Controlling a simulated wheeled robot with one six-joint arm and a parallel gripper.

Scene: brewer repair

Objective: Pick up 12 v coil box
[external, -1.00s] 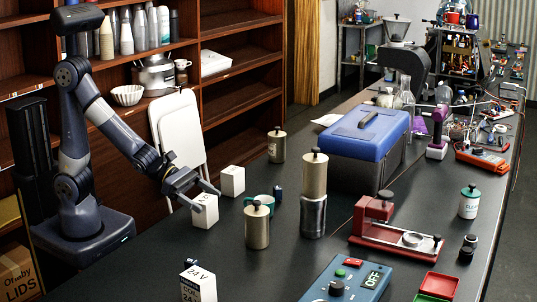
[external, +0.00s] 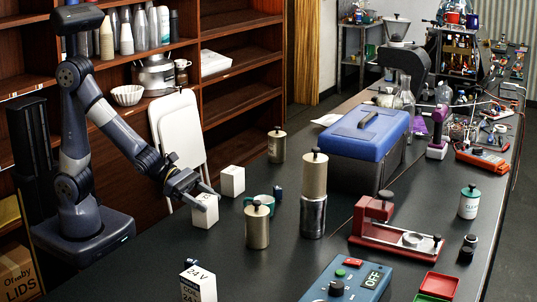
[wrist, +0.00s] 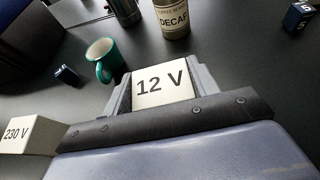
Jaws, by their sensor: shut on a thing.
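The 12 V coil box (wrist: 162,86) is a white box with black "12 V" lettering. In the wrist view it sits between the two fingers of my gripper (wrist: 162,84), which are shut on its sides. In the external view my gripper (external: 203,190) is at the white box (external: 205,213), which stands upright on the dark bench. The fingers cover its top part. I see no clear gap under the box.
A white 230 V box (wrist: 18,135) stands close by, also seen in the external view (external: 232,181). A green mug (wrist: 104,60), a DECAF canister (wrist: 173,18) and a small dark block (wrist: 66,75) are near. A 24 V box (external: 198,283) stands at the front.

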